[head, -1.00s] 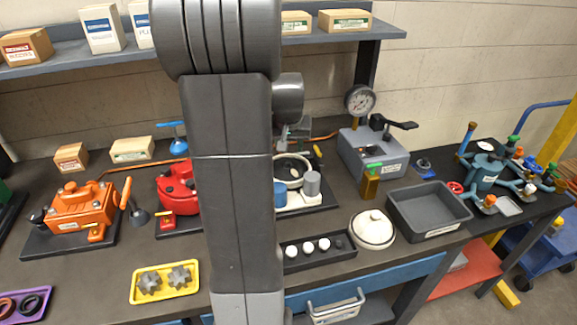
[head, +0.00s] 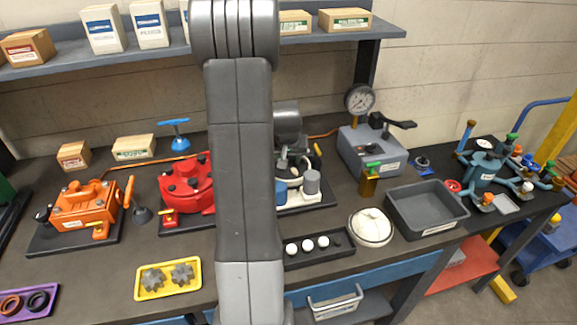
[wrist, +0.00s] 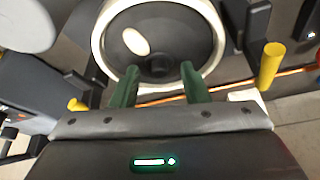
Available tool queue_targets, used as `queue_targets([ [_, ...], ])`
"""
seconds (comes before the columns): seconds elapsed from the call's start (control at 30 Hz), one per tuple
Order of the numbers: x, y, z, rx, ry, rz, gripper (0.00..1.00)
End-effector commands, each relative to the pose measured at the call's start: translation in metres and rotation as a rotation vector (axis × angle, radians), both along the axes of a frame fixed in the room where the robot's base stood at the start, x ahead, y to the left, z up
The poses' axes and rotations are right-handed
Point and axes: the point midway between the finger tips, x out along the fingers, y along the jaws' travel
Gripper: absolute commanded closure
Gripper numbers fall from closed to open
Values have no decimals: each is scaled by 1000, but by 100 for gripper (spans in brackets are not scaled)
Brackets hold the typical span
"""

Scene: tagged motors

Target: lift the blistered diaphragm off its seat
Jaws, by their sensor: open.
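The diaphragm (wrist: 180,28) is a dark round disc inside a white ring-shaped seat (wrist: 97,45) in the wrist view. A pale oval blister (wrist: 136,42) shows on its upper left part, and a dark knob stands near its lower middle. My gripper (wrist: 159,70) has green fingers, open, one on each side of the knob, with nothing visibly held. I cannot tell how far above the disc the fingertips are. In the head view my arm hides most of this white unit (head: 296,198); its grey cylinder (head: 312,182) shows at the right.
A yellow post (wrist: 270,64) stands right of the ring. A red motor (head: 186,184) is to the left on the bench. A grey bin (head: 428,208), a white lidded dish (head: 371,227) and a tray with white knobs (head: 318,247) are to the right and front.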

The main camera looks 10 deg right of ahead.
Motion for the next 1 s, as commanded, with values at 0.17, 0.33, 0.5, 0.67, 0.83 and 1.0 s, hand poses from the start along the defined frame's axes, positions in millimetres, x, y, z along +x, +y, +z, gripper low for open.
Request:
queue_targets([
  [0.17, 0, 0, 0, 0, 0, 0, 59],
  [0.33, 0, 0, 0, 0, 0, 0, 92],
  [0.5, 0, 0, 0, 0, -1, 0, 100],
  [0.67, 0, 0, 1, 0, -1, 0, 100],
  [0.83, 1, 0, 16, -1, -4, -1, 100],
  [1.0, 1, 0, 48, -1, -7, -1, 100],
])
